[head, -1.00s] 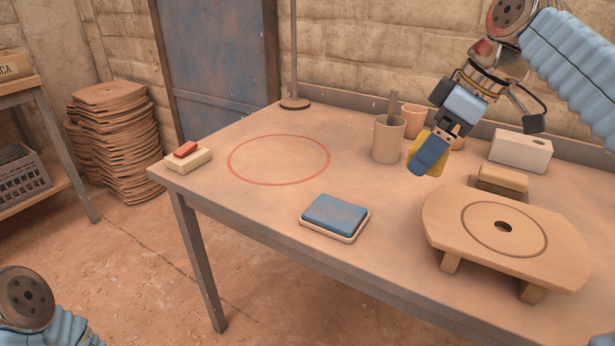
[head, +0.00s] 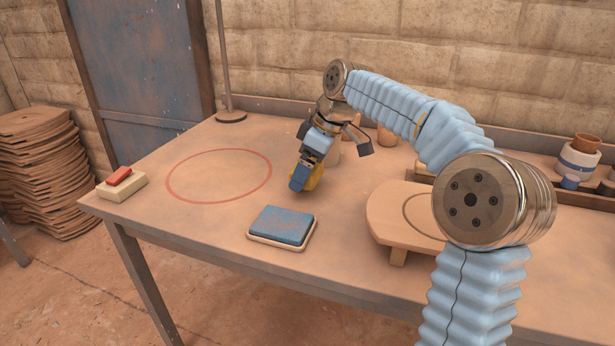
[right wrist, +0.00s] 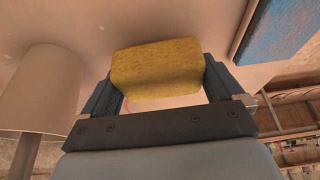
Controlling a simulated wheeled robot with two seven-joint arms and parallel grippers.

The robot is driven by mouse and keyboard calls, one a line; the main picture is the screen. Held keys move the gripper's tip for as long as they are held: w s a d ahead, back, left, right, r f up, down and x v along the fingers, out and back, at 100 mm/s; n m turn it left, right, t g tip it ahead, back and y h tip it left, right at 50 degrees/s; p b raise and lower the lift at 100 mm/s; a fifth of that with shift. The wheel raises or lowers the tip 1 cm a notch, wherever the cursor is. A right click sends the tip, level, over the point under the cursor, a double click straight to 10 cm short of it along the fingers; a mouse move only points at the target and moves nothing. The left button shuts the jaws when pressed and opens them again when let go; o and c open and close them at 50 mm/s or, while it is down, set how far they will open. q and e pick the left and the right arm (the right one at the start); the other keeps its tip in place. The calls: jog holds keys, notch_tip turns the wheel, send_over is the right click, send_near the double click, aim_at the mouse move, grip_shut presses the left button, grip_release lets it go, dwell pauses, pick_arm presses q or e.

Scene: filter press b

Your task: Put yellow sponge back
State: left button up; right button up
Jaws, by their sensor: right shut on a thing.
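The yellow sponge (right wrist: 158,68) is held between the two fingers of my right gripper (right wrist: 165,85) in the right wrist view. In the head view, my right gripper (head: 301,180) is over the table, to the right of the red circle outline (head: 219,149). A yellow edge of the sponge (head: 316,177) shows beside the fingers there. The gripper is behind and above the blue pad in its shallow tray (head: 282,227). Whether the sponge touches the table is hard to tell. My left gripper is out of view.
A cup (right wrist: 40,90) stands close to my right gripper. A pale block with a red piece on top (head: 122,186) lies at the table's left corner. The circle is clear.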

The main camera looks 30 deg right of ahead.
jog(key=shift+f, duration=1.1)
jog(key=shift+f, duration=0.15)
jog(key=o, duration=0.7)
jog(key=shift+s, duration=0.1)
jog(key=shift+o, duration=0.2)
jog(key=shift+r, duration=0.3)
jog(key=p+v, duration=0.2)
jog(key=v, duration=0.9)
jog(key=shift+d+r, duration=0.25)
jog(key=shift+r, duration=0.05)
jog(key=shift+s, duration=0.1)
